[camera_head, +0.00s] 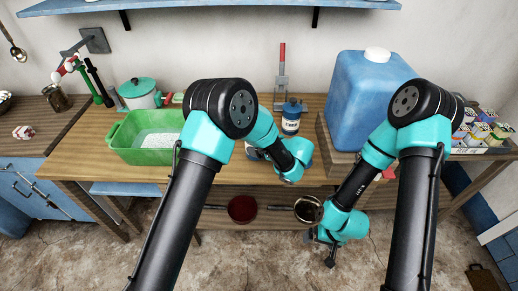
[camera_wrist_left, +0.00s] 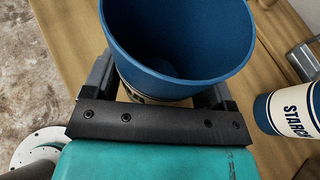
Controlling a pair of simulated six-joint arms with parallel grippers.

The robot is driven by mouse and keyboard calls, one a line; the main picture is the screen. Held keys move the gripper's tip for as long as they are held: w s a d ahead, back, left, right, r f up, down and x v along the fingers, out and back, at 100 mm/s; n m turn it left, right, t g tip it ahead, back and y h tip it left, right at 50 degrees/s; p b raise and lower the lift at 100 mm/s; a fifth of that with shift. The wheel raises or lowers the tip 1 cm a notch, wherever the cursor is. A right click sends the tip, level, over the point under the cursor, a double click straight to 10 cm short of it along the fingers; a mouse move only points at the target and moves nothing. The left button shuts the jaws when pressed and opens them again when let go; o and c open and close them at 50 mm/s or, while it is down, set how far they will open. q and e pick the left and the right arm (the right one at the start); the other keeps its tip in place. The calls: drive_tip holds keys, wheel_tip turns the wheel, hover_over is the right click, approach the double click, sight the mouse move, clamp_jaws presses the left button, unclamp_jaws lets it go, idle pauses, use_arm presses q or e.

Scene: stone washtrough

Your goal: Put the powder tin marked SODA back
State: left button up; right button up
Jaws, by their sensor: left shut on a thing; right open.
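A blue, open-topped tin (camera_wrist_left: 185,45) sits between the jaws of my left gripper (camera_wrist_left: 160,92) in the left wrist view. Its cream label is mostly hidden by the gripper, and I cannot read its name. In the head view my left wrist is over the front of the wooden table, and a little of the blue tin (camera_head: 252,151) shows behind it. A second blue and cream tin, marked STARCH (camera_wrist_left: 290,108), stands apart to the right; it also shows in the head view (camera_head: 291,120). My right gripper (camera_head: 330,255) is open, low in front of the table.
A green basin (camera_head: 130,148) with white contents stands left on the table (camera_head: 95,150). A big blue jug (camera_head: 365,95) stands right, near a box of small coloured items (camera_head: 480,130). A red-handled tool (camera_head: 282,70) is at the back. Two pans (camera_head: 308,208) lie on the lower shelf.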

use_arm(q)
drive_tip(key=shift+f, duration=1.05)
drive_tip(key=shift+f, duration=0.15)
drive_tip(key=o, duration=1)
